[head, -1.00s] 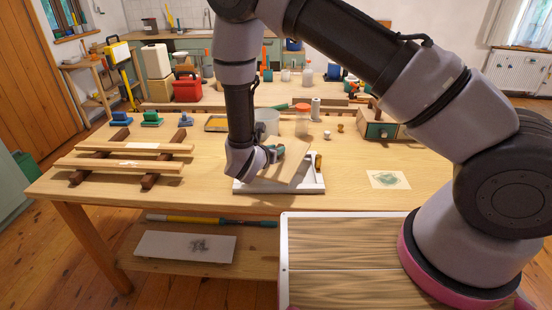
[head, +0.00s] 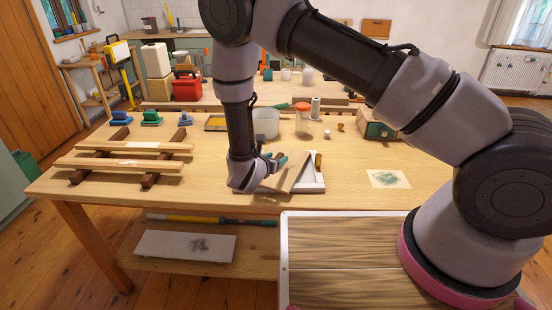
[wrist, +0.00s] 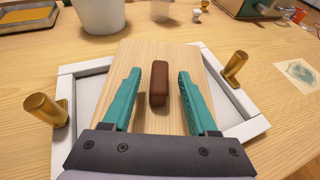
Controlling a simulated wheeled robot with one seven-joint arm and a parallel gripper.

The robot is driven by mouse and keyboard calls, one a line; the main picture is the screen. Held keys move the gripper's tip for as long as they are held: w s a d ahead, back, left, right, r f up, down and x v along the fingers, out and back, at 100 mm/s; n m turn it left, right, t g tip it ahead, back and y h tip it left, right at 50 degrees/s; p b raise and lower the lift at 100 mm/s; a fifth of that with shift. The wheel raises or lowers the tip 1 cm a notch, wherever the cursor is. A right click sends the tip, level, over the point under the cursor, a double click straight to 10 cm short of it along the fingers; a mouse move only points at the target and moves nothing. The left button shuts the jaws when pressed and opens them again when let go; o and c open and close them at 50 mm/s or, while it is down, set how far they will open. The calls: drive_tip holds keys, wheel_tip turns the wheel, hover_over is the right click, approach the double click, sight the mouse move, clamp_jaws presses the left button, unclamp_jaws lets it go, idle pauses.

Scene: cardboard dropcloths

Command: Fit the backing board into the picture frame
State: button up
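The backing board (head: 289,175) is a pale wooden panel with a brown block handle (wrist: 159,84). It lies skewed across the white picture frame (head: 314,186) and covers part of the frame's far side in the wrist view. I cannot tell how much of it rests on the rim. Brass turn-buttons stand on the frame, one at left (wrist: 46,111) and one at right (wrist: 235,66). My gripper (wrist: 159,73) is open over the board, its teal fingers on either side of the handle with visible gaps. My forearm hides the frame's left part in the head view.
Wooden rails (head: 122,164) lie at left. A stained sheet (head: 389,179) lies at right, with a small drawer box (head: 378,129) behind it. Bare tabletop surrounds the frame.

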drive_tip(key=shift+r, duration=0.1)
drive_tip(key=shift+r, duration=0.3)
drive_tip(key=v, duration=1.2)
drive_tip(key=w+d+r+m+g+h, duration=0.25)
drive_tip(key=d+r+m+g, duration=0.65)
drive_tip(key=d+r+m, duration=0.95)
drive_tip(key=s+d+r+m+t+y, duration=0.1)
drive_tip(key=s+d+r+m+y, duration=0.3)
drive_tip(key=s+d+r+m, duration=0.2)
drive_tip(key=s+d+r+m+t+y, duration=0.2)
drive_tip(key=s+d+r+m+y, duration=0.3)
drive_tip(key=r+m, duration=0.6)
wheel_tip(320, 180, up, 4)
drive_tip(key=shift+s+d+r+t, duration=0.15)
drive_tip(key=shift+s+d+t, duration=0.2)
drive_tip(key=shift+s, duration=0.75)
drive_tip(key=shift+m, duration=0.25)
